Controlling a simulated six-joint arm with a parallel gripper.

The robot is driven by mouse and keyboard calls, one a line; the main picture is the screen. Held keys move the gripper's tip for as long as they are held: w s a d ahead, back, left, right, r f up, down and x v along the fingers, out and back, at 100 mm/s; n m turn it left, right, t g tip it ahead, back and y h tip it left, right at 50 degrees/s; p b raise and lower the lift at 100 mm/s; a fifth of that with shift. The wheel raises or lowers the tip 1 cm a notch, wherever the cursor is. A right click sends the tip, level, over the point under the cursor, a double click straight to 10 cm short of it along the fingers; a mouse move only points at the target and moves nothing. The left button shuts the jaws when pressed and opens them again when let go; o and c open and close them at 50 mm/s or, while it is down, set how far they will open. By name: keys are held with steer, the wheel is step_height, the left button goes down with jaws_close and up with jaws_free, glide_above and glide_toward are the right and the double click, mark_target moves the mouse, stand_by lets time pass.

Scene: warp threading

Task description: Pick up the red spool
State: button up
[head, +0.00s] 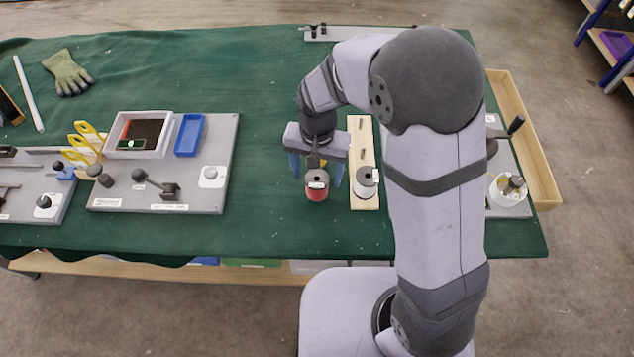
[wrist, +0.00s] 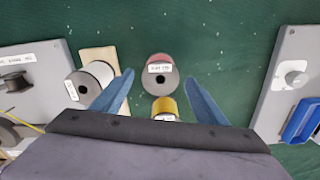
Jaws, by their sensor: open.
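The red spool (head: 317,192) stands upright on the green cloth, with a grey top flange, a dark centre hole and a white label. In the wrist view the red spool (wrist: 160,72) lies just ahead of the fingertips, between their lines. My gripper (head: 316,180) points down with its two blue fingers spread and nothing held. The wrist view shows the open fingers (wrist: 160,77) with a gap wider than the spool. I cannot tell their exact height over it.
A yellow spool (wrist: 165,107) stands close to the red one, between the fingers in the wrist view. A white spool (head: 365,184) stands on a wooden board (head: 367,204) close beside one finger. A grey fixture plate (head: 228,160) lies left, with clear cloth between.

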mark_target(317, 180)
steer(key=shift+f, duration=1.6)
steer(key=c, duration=1.2)
steer(key=shift+r, duration=0.1)
